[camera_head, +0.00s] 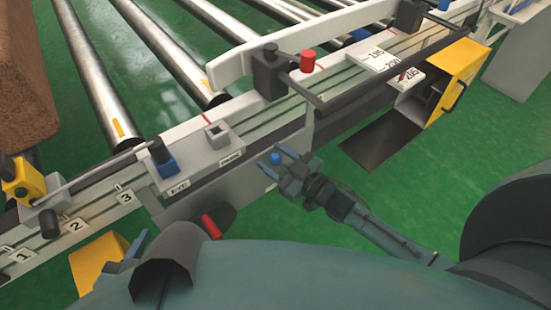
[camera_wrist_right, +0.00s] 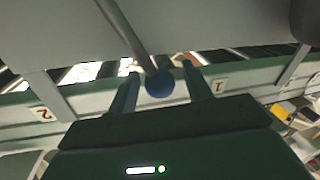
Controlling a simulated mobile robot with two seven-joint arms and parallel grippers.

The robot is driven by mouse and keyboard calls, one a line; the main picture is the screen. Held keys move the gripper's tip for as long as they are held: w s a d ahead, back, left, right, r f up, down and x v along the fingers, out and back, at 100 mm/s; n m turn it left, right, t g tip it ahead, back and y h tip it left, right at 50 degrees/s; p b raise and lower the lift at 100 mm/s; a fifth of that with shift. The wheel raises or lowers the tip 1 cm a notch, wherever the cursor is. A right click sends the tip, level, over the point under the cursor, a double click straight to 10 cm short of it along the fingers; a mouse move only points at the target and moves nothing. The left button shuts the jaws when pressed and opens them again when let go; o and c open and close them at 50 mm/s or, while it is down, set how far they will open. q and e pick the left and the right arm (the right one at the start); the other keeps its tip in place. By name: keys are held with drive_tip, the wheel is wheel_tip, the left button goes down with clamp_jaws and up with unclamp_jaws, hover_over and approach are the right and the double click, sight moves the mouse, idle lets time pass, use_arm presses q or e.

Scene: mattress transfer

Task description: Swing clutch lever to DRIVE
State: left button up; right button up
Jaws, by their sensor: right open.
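A blue ball knob (camera_head: 275,158) sits at the front side of the conveyor rail. In the right wrist view the blue knob (camera_wrist_right: 160,83) is at the end of a thin grey rod (camera_wrist_right: 123,30). My right gripper (camera_head: 276,157) is open, with its fingers on either side of the knob. In the right wrist view gaps show between the knob and both fingers. Two small labels, one left (camera_head: 179,188) and one right (camera_head: 230,158), are on the rail's front face; their words are too small to read surely. A blue-grey piece, possibly my left gripper (camera_head: 138,244), shows at lower left, mostly hidden.
A red-ended dark handle (camera_head: 211,226) sticks out below the rail. A yellow box (camera_head: 459,72) is at the right end. Metal rollers (camera_head: 150,55) lie behind the rail.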

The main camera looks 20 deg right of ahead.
drive_tip(key=shift+c, duration=0.2)
clamp_jaws()
idle(0.3)
drive_tip(key=shift+d, duration=0.1)
drive_tip(key=shift+w+d+r+m+p, duration=0.15)
drive_tip(key=shift+d+r+m+p, duration=0.15)
drive_tip(key=shift+d+m, duration=0.1)
use_arm(q)
drive_tip(key=shift+w+d+f+m+t+b, duration=0.2)
drive_tip(key=shift+w+f+m+t+b, duration=0.25)
drive_tip(key=shift+b, duration=0.95)
use_arm(e)
drive_tip(key=w+d+m+t, duration=0.1)
drive_tip(key=w+d+m, duration=0.1)
drive_tip(key=d+m, duration=0.3)
drive_tip(key=w+d+m+t, duration=0.1)
drive_tip(key=w+d+m, duration=0.1)
drive_tip(key=d+m, duration=0.3)
drive_tip(key=shift+w+d+f, duration=0.3)
drive_tip(key=shift+d+f, duration=0.05)
drive_tip(key=shift+d, duration=1.15)
